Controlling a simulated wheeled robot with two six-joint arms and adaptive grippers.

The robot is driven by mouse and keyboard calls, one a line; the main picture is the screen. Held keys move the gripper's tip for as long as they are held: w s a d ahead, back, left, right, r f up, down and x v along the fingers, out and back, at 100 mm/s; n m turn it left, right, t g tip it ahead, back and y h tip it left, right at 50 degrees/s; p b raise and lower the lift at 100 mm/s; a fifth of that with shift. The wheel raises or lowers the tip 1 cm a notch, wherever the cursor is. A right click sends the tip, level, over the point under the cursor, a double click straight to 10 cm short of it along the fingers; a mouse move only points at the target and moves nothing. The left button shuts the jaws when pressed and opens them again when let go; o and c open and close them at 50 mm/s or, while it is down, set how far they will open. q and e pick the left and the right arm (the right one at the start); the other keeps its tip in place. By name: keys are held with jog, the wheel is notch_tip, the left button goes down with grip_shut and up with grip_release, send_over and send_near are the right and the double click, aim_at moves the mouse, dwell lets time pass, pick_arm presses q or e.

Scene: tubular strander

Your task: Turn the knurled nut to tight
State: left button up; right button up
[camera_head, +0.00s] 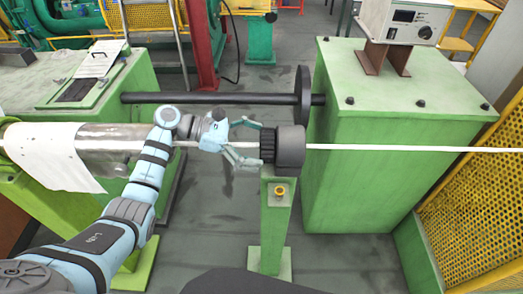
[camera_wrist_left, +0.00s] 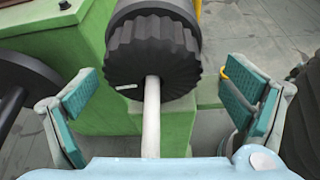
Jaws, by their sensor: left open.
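The knurled nut (camera_head: 268,146) is a dark ridged ring on the left face of a dark round die holder (camera_head: 291,147) on a green post. In the left wrist view the nut (camera_wrist_left: 153,55) faces me, with a white mark low on its left face. A pale rod (camera_wrist_left: 151,115) runs out of its centre toward me. My left gripper (camera_head: 250,142) is open, its fingers just left of the nut. In the left wrist view the gripper (camera_wrist_left: 158,105) has one teal-padded finger on each side of the rod, apart from the nut. My right gripper is not in view.
The green post (camera_head: 275,225) stands on the floor under the holder. A large green cabinet (camera_head: 370,160) is to the right, carrying a control box (camera_head: 402,20). A black shaft (camera_head: 210,98) with a disc (camera_head: 303,95) runs behind. A yellow mesh guard (camera_head: 475,220) is at right.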

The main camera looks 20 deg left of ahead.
pick_arm(q)
jog(key=shift+w+d+f, duration=0.2)
jog(key=shift+d+f, duration=0.35)
jog(key=shift+d, duration=0.05)
jog(key=shift+w+d, duration=0.15)
jog(key=shift+w, duration=0.15)
jog(key=shift+w+f, duration=0.1)
jog(key=shift+w, duration=0.25)
jog(key=shift+s, duration=0.2)
jog(key=c, duration=1.2)
jog(key=shift+o, duration=0.2)
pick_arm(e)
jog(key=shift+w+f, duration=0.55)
pick_arm(q)
jog(key=shift+s, duration=0.1)
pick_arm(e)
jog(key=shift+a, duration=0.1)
